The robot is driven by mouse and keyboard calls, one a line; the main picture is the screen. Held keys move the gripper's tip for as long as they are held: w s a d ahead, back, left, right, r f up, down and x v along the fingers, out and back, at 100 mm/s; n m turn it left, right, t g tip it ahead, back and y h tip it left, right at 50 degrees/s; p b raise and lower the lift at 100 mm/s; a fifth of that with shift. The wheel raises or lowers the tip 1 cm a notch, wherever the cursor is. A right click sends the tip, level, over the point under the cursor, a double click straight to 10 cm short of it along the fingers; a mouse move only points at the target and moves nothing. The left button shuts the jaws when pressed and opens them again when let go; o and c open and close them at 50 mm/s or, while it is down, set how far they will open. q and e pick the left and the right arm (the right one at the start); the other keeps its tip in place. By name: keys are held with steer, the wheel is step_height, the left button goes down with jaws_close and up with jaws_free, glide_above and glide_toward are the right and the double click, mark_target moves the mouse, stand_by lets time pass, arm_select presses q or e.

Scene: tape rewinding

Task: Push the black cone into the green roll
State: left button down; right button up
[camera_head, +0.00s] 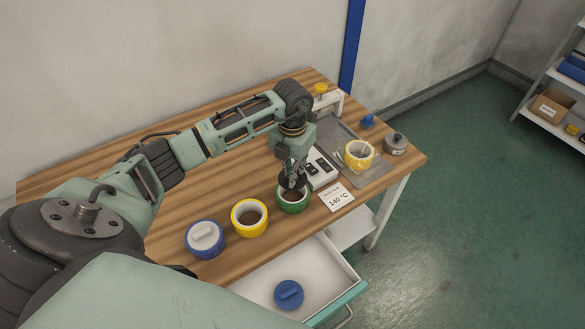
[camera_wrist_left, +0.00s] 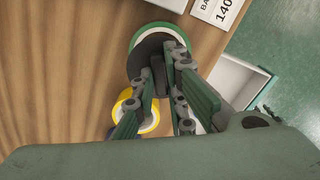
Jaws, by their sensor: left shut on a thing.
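The green roll (camera_head: 293,207) stands on the wooden table near its front edge. The black cone (camera_head: 291,183) is at the top of the roll, between it and my left gripper (camera_head: 293,174). My left gripper points down and is shut on the cone's handle. In the left wrist view, my left gripper (camera_wrist_left: 168,75) holds the black cone (camera_wrist_left: 149,50) over the opening of the green roll (camera_wrist_left: 150,29). The cone covers much of that opening; how deep it sits I cannot tell. My right gripper is not in view.
A yellow roll (camera_head: 250,231) and a blue roll (camera_head: 206,252) with a white piece inside stand to the left. The drawer (camera_head: 262,284) is open in front, with a blue piece (camera_head: 288,294) in it. A white box (camera_head: 322,168) and a "140 °C" card (camera_head: 336,197) lie close by.

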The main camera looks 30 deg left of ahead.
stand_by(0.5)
arm_select(q)
steer(key=shift+f+b, duration=0.65)
steer(key=shift+f, duration=0.05)
steer(key=shift+f+b, duration=0.45)
steer(key=shift+f, duration=0.15)
steer(key=shift+f+b, duration=0.45)
steer(key=shift+f, duration=0.35)
steer(key=shift+f+b, duration=0.5)
steer(key=shift+b, duration=0.1)
